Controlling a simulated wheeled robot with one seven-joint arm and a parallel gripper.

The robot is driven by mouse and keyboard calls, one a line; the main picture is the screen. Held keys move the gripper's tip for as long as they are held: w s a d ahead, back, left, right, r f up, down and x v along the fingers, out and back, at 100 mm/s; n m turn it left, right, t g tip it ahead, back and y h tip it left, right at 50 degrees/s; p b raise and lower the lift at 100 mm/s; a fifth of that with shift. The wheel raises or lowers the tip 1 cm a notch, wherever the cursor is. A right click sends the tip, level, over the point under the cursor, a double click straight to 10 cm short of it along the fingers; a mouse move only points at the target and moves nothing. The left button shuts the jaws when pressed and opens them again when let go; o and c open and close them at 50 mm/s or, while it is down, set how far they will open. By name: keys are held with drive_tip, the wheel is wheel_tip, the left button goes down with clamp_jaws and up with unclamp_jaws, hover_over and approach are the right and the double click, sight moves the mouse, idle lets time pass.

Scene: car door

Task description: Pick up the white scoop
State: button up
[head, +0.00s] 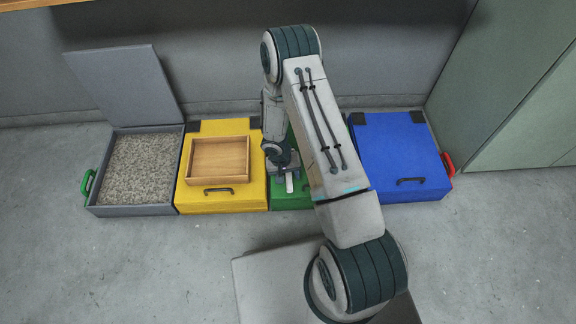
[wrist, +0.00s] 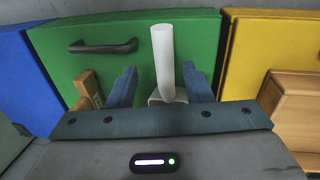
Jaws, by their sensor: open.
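The white scoop (wrist: 163,55) lies on the green box lid (wrist: 190,30). In the wrist view its long round handle points away from my gripper, and part of its wider end shows between the fingers. My gripper (wrist: 160,86) is open, with one blue finger on each side of the scoop. A gap shows between each finger and the scoop, and the scoop's lower part is hidden by the gripper body. In the head view a small white part of the scoop (head: 289,185) shows just below my gripper (head: 284,170).
A wooden piece (wrist: 88,90) is beside the left finger in the wrist view. A yellow box (head: 225,197) carries a wooden tray (head: 217,180). A blue box (head: 400,160) stands on the right, an open grey box of gravel (head: 140,168) on the far left.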

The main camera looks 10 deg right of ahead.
sight(288, 180)
wheel_tip(288, 180, down, 5)
drive_tip(key=shift+d+r+b, duration=0.15)
drive_tip(key=shift+b, duration=0.8)
clamp_jaws()
drive_tip(key=shift+r, duration=0.15)
